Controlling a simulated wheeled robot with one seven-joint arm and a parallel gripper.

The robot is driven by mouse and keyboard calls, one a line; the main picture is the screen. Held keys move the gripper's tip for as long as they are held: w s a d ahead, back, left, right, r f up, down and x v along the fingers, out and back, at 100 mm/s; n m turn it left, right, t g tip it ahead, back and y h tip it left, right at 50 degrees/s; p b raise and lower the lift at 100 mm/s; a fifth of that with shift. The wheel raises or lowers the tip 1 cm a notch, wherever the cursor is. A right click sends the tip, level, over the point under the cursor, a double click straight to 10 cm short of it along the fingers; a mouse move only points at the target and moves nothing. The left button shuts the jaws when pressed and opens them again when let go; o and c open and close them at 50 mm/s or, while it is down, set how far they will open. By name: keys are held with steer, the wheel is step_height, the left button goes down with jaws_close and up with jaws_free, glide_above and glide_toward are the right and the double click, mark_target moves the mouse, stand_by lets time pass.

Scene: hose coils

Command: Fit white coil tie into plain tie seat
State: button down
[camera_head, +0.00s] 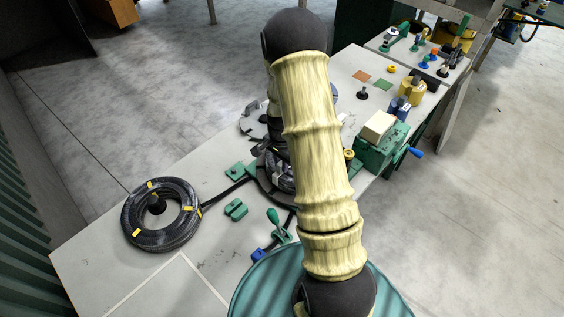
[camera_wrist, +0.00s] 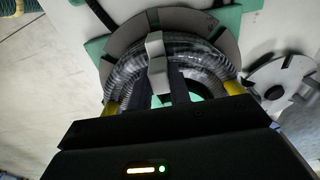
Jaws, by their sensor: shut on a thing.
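My gripper (camera_wrist: 160,90) is shut on the white coil tie (camera_wrist: 155,50) in the wrist view. The tie is a pale bent strip standing up over the ribbed grey hose coil (camera_wrist: 205,62). It crosses the coil's far side; whether it touches the coil or a seat I cannot tell. The coil lies on a round grey plate (camera_wrist: 122,37) with dark slots in its rim. Yellow ties (camera_wrist: 234,88) show on the coil at left and right. The plain tie seat cannot be told apart from the other slots. In the head view my arm hides most of this coil (camera_head: 277,172).
A black hose coil with yellow ties (camera_head: 160,238) lies at the table's left. A second slotted grey disc (camera_wrist: 272,75) stands to the right in the wrist view. Green clamp blocks (camera_head: 236,209), a green-handled lever (camera_head: 274,217) and a green vice (camera_head: 376,152) stand nearby.

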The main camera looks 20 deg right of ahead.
steer(key=c, duration=1.2)
jaws_free()
steer(key=shift+r+p, duration=1.6)
steer(key=shift+r, duration=0.65)
steer(key=shift+r, duration=0.15)
step_height(320, 180, up, 17)
steer(key=b, duration=0.4)
